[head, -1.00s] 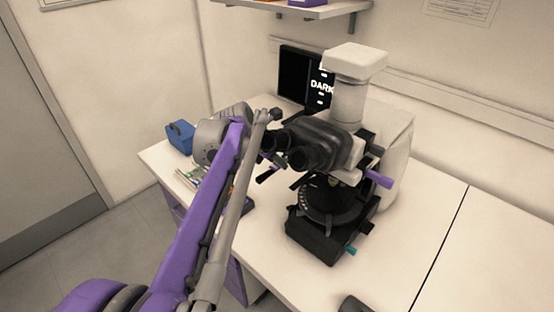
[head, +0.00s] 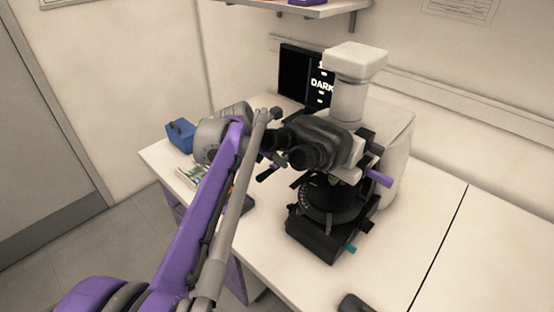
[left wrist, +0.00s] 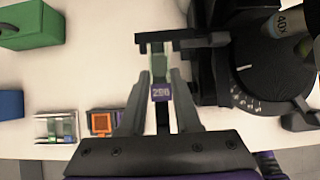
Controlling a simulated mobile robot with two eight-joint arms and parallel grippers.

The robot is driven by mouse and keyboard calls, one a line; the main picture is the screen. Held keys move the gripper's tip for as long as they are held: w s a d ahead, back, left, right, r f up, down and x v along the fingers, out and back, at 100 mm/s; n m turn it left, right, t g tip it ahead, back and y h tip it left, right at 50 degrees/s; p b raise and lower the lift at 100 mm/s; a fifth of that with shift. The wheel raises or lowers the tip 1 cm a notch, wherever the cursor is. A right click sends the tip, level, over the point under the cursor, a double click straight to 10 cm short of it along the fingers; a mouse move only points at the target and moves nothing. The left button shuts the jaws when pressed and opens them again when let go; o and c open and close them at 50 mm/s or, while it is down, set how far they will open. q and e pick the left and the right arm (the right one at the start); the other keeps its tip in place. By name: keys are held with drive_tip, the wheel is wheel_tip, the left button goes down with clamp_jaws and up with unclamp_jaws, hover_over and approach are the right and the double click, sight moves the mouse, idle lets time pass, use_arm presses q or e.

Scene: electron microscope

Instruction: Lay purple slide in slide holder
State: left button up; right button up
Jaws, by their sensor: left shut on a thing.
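The purple slide (left wrist: 160,92), a glass strip with a purple label reading what looks like "298", is held upright in the left wrist view. My left gripper (left wrist: 157,100) is shut on its label end. The clear end points up the picture, close to a black forked bar (left wrist: 180,39), which appears to be the slide holder. I cannot tell whether slide and holder touch. In the head view my left gripper (head: 272,169) is beside the microscope's eyepieces, left of the stage; the slide is too small to make out there. My right gripper is not in view.
The microscope (head: 350,90) stands on the white bench, with its round dark stage (left wrist: 270,75) close right of my gripper. A clear slide tray (left wrist: 57,127), an orange-framed item (left wrist: 100,122), a green box (left wrist: 32,25) and a blue box (head: 180,136) lie left.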

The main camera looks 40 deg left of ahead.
use_arm(q)
drive_tip(key=shift+f, duration=0.25)
idle(0.3)
drive_tip(key=o, duration=0.9)
drive_tip(key=p+v, duration=0.1)
drive_tip(key=v, duration=1)
drive_tip(key=shift+p, duration=0.3)
drive_tip(key=shift+f, duration=0.1)
